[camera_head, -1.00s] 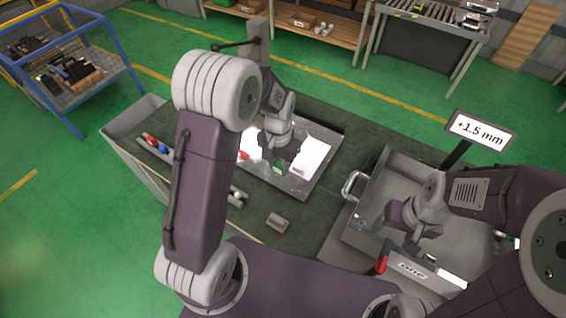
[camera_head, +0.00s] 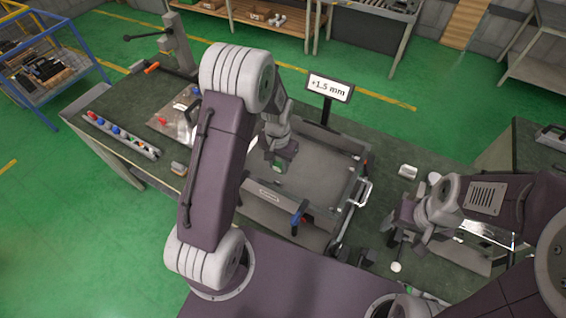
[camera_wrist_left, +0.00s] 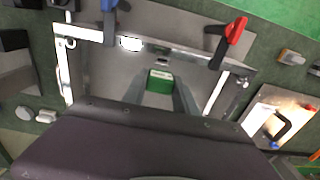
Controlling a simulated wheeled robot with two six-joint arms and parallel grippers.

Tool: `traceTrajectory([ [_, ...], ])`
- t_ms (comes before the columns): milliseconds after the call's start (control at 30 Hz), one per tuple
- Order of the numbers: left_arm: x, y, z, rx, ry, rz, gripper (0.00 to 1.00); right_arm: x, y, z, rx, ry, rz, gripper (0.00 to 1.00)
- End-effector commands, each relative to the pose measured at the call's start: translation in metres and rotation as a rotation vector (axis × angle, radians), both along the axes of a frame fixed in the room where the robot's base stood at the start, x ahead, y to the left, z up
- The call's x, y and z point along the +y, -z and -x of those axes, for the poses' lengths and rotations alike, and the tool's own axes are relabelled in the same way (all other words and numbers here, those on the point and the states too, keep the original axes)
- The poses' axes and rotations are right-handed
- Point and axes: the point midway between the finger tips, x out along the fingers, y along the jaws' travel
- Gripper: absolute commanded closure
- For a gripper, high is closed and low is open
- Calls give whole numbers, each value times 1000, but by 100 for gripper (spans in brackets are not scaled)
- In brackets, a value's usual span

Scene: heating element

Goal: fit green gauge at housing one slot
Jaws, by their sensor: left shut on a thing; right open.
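My left gripper (camera_head: 277,158) is shut on the green gauge (camera_head: 280,166) and holds it above the open grey metal housing (camera_head: 330,163). In the left wrist view the green gauge (camera_wrist_left: 160,81) shows between the two fingers, with the housing's front wall (camera_wrist_left: 135,43) beyond it. The housing has a nameplate (camera_head: 269,193) on its near wall, too small to read. I cannot make out the slot. My right gripper (camera_head: 402,222) is open and empty over the bench, to the right of the housing.
A sign (camera_head: 329,87) reading +1.5 mm stands behind the housing. Red and blue clamp handles (camera_head: 296,222) rise at its near wall. A strip of small coloured parts (camera_head: 121,135) and a metal plate (camera_head: 178,119) lie to the left. A press (camera_head: 178,45) stands at the back left.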

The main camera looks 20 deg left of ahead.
Motion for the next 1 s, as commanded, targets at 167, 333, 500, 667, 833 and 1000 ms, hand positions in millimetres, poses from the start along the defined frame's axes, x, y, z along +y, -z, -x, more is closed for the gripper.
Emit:
traceTrajectory([
  [167, 1, 0, 0, 0, -4, 0, 100, 0, -2, 0, 0, 0, 0, 31],
  [333, 1, 0, 0, 0, -3, 0, 100, 0, -2, 0, 0, -1, 0, 31],
  [500, 1, 1, 0, 0, -3, 0, 100, 0, -1, 0, 0, -1, 0, 31],
  [667, 1, 13, 0, 1, -3, 0, 100, 0, 8, 0, 0, 0, 0, 31],
  [833, 2, 33, 0, 1, -3, 1, 100, 1, 24, 0, 0, 0, 0, 31],
  [1000, 2, 52, 0, 0, -3, 0, 100, 1, 38, 0, 0, 0, 0, 31],
])
